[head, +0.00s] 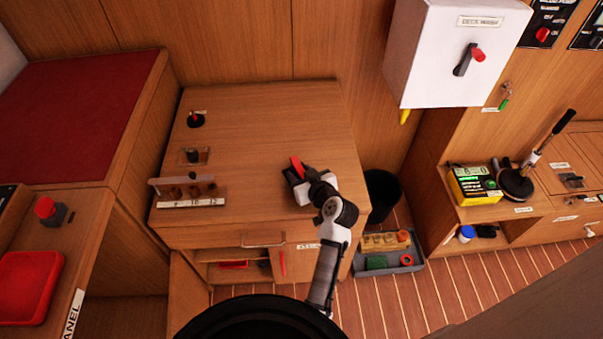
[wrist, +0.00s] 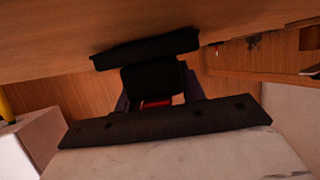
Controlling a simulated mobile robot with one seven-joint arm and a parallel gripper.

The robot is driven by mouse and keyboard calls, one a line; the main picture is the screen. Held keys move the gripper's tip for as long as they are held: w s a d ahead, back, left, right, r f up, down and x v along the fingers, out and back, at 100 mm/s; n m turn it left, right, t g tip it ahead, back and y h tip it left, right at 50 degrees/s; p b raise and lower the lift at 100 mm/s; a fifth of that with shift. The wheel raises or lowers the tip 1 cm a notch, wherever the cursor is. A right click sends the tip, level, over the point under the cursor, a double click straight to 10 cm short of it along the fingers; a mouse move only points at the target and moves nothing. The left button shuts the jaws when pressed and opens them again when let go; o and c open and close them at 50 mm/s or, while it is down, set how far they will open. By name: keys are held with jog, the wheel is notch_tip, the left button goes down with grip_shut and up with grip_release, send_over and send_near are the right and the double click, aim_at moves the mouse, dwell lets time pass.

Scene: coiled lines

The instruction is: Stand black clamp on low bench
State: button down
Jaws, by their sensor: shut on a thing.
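My gripper (head: 299,180) is over the front right of a wooden cabinet top (head: 255,125), shut on a dark thing with a red part, which I take to be the black clamp (wrist: 155,78). In the wrist view the clamp shows as a black block with a wider black end, and a red bit shows between my fingers. In the head view a red part (head: 296,163) sticks up by my fingertips, and my gripper hides most of the clamp. I cannot tell whether it touches wood. Which surface is the low bench is not clear.
The top's middle is clear. A white box (head: 450,50) hangs at right, above a black bin (head: 382,190).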

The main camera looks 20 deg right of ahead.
jog(key=shift+r, duration=0.1)
jog(key=c, duration=0.8)
grip_release()
jog(key=shift+c, duration=0.2)
